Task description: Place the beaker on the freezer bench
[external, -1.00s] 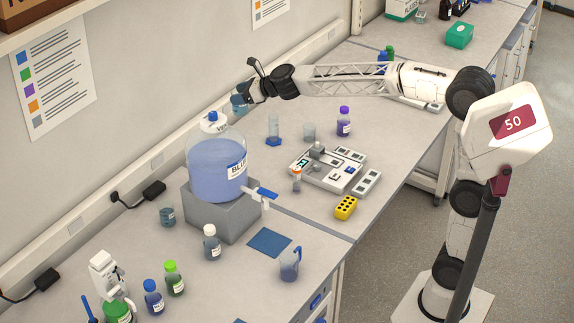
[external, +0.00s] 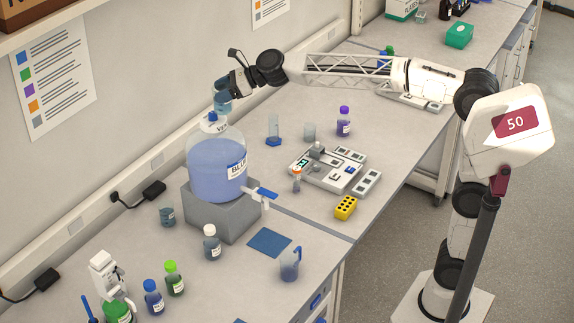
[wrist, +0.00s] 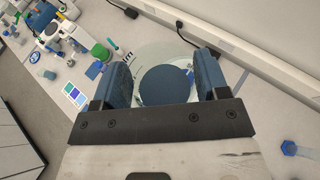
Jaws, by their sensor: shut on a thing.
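My gripper (external: 230,86) is shut on a small glass beaker (external: 222,102) with dark teal-blue contents. It holds the beaker in the air; in the external view the beaker appears just above the cap of the big BLUE carboy (external: 216,172). I cannot tell the exact gap between them. In the wrist view the beaker (wrist: 165,86) sits between both fingers (wrist: 162,82), its dark round contents and clear rim showing. A long bench (external: 330,225) runs below. No label in view marks which bench part is the freezer bench.
The carboy stands on a grey block (external: 235,218). Nearby are a cylinder (external: 273,128), an empty beaker (external: 310,132), a purple-capped bottle (external: 344,122), an instrument tray (external: 328,168) and a yellow rack (external: 345,207). Another beaker (external: 167,216) stands left. The far bench (external: 410,50) has bare surface.

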